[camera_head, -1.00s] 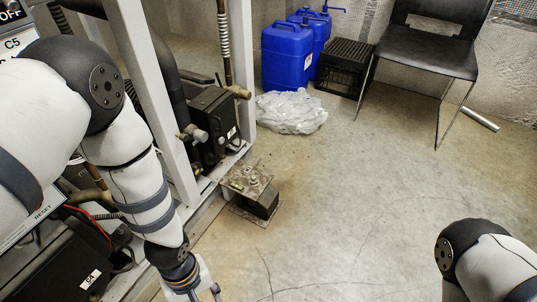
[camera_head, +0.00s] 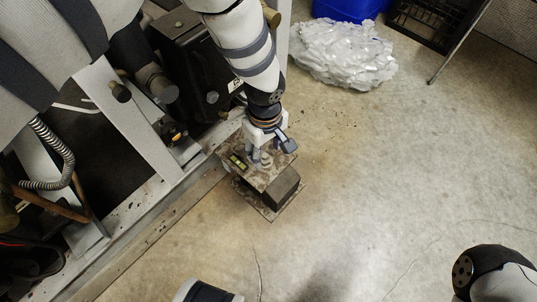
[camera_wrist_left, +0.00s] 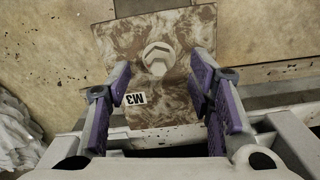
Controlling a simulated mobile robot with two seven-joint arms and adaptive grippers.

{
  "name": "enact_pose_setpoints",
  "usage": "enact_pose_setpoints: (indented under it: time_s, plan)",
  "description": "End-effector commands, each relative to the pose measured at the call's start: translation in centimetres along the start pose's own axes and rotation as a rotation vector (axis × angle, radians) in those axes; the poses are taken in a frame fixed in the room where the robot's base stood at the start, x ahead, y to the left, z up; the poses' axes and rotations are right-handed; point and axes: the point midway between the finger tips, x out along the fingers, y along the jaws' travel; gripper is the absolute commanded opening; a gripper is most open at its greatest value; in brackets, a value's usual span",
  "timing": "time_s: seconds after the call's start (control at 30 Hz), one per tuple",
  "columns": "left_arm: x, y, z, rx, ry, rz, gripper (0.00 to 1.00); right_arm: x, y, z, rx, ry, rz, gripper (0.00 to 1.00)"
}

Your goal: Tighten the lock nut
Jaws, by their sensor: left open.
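The lock nut (camera_wrist_left: 158,57) is a pale hexagonal nut on a rusty, mottled plate (camera_wrist_left: 185,105) marked M3 in the left wrist view. In the head view the plate (camera_head: 274,173) tops a dark block on the floor beside the rack, and my gripper hides the nut. My left gripper (camera_head: 268,153) is over the plate, pointing down. In the left wrist view my left gripper (camera_wrist_left: 160,70) is open, with one purple-padded finger on each side of the nut and visible gaps to it. My right gripper is out of view.
The grey rack frame (camera_head: 130,130) and a dark compressor box (camera_head: 190,65) stand close on the left. Crumpled clear plastic (camera_head: 345,52) lies beyond. The floor to the right is open.

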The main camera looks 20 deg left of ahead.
Motion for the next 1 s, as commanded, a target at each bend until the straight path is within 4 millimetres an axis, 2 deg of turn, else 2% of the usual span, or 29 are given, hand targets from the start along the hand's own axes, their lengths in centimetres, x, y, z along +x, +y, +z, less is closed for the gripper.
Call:
enact_pose_setpoints:
  time_s: [0.03,0.17,0.5,0.7,0.73,1.0]
  plan:
    - [1.5,0.0,0.0,0.002,-0.002,-0.003,0.48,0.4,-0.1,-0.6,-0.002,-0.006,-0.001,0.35]
    - [3.1,0.0,0.0,0.001,-0.001,-0.001,0.48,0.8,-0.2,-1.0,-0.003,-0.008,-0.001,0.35]
    - [3.5,0.0,0.0,0.001,0.0,0.001,0.48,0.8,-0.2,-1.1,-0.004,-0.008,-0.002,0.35]
    - [3.5,0.0,0.0,0.001,0.0,0.001,0.03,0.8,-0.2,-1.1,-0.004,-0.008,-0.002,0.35]
    - [3.5,0.0,0.0,0.001,0.0,0.001,0.0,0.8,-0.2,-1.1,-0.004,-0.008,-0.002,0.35]
    - [3.5,0.0,0.0,0.021,0.0,0.001,0.0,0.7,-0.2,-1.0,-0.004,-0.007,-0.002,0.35]
